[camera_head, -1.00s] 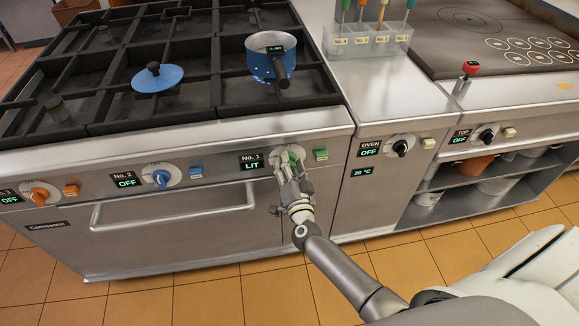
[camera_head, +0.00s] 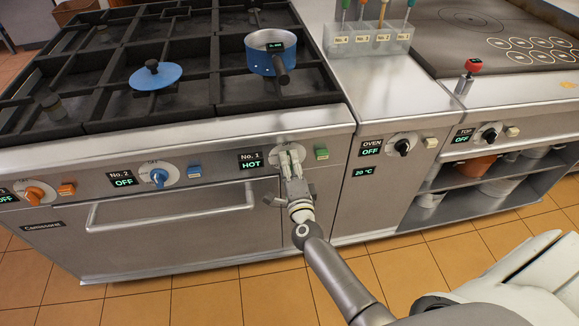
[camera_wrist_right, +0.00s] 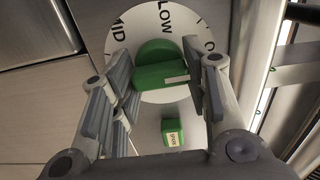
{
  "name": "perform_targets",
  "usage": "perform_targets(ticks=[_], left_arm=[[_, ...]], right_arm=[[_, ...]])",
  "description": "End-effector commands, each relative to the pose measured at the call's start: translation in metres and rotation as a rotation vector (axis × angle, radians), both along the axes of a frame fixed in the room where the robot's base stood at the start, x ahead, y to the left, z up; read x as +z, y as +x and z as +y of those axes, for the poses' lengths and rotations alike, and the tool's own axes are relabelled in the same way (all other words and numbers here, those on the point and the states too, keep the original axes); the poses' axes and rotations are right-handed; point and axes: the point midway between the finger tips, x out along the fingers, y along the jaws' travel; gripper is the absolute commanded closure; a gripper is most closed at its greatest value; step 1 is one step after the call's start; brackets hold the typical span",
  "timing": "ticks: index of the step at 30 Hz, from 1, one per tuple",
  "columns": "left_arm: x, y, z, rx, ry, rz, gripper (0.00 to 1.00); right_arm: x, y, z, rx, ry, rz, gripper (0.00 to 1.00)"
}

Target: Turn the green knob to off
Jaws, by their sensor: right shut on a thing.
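The green knob (camera_wrist_right: 160,65) sits on a white dial (camera_wrist_right: 125,35) whose words LOW and MID show in the right wrist view. Its white pointer line lies nearly level, towards the right of that view; no OFF mark is visible there. My right gripper (camera_head: 290,158) is shut on the green knob, with a finger on either side in the wrist view (camera_wrist_right: 162,85). In the head view the fingers hide most of the knob. The No. 1 display (camera_head: 251,160) beside it reads HOT. My left gripper is not in view.
A green button (camera_head: 321,153) is right of the knob. A blue pot (camera_head: 268,58) stands on the grate, and a blue lid (camera_head: 155,77) lies left of it. The oven handle (camera_head: 170,212) runs left of my right gripper. A blue knob (camera_head: 158,177) is farther left.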

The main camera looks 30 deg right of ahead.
Motion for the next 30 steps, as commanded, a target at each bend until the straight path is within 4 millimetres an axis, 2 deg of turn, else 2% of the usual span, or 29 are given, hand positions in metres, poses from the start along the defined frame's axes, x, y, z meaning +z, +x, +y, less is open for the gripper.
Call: perform_targets(ticks=[19,20,24,30], left_arm=[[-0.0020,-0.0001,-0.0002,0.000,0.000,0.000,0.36],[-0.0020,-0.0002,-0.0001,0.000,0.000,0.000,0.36],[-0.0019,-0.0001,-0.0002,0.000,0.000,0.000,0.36],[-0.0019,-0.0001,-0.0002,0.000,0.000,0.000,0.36]], right_arm=[[-0.0017,-0.0007,-0.0001,-0.001,0.053,-0.010,0.81],[-0.0018,-0.0007,0.0000,0.000,0.053,-0.010,0.55],[-0.0014,-0.0006,0.0000,0.000,0.052,-0.011,0.37],[-0.0007,-0.0003,0.0000,0.000,0.050,-0.012,0.36]])
